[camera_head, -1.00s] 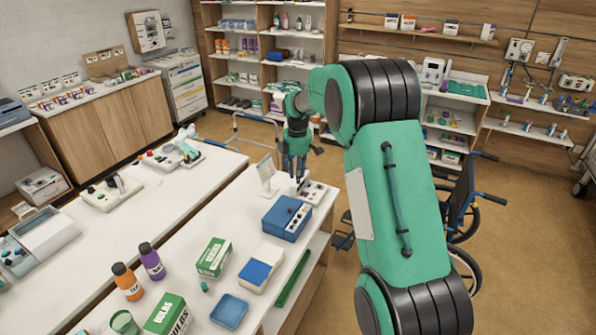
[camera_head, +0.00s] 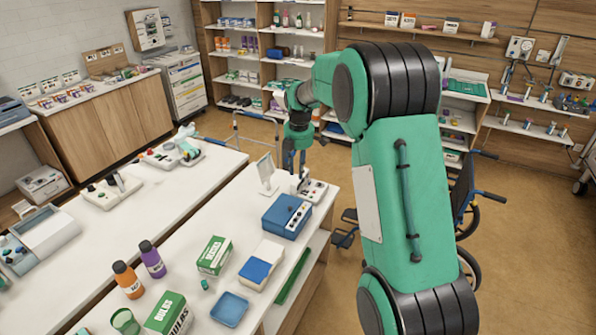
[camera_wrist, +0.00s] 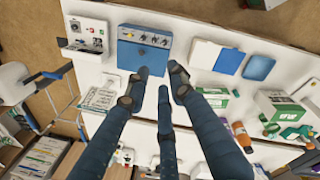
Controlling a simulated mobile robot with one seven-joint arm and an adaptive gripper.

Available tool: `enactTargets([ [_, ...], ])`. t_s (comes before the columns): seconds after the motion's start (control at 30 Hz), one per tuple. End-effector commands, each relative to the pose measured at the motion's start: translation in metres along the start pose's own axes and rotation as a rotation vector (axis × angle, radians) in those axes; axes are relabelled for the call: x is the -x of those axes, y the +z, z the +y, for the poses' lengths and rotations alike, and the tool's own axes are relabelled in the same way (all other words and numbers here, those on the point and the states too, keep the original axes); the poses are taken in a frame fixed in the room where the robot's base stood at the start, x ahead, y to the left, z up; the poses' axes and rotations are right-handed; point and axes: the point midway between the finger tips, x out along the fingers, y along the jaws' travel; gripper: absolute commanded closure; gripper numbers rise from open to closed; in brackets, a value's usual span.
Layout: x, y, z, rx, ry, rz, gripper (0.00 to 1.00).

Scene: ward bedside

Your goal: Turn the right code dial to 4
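A blue box (camera_head: 287,216) stands near the far end of the near white table. Its front panel carries a row of small dials, which also show on the blue box in the wrist view (camera_wrist: 145,46). Beside it is a pale panel unit (camera_head: 314,190) with small dark and red controls, seen in the wrist view (camera_wrist: 88,34) too. The dial markings are too small to read, and I cannot tell which is the code dial. My gripper (camera_head: 296,165) hangs above the table's far end, apart from both. In the wrist view its fingers (camera_wrist: 159,82) are spread and empty.
A white stand (camera_head: 266,175) is close to my gripper. A blue-lidded white container (camera_head: 258,268), a blue tray (camera_head: 229,310), cartons (camera_head: 214,256) and bottles (camera_head: 152,260) stand nearer. A wheelchair (camera_head: 462,205) is right of the table.

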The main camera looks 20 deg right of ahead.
Motion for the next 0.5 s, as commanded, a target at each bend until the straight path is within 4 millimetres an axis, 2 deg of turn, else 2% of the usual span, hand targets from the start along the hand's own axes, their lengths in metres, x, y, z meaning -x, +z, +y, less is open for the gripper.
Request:
enactTargets([
  [0.27,-0.009,0.002,0.005,-0.086,-0.007,-0.003,0.77],
  [0.5,-0.037,0.008,0.020,-0.359,-0.023,-0.016,0.77],
])
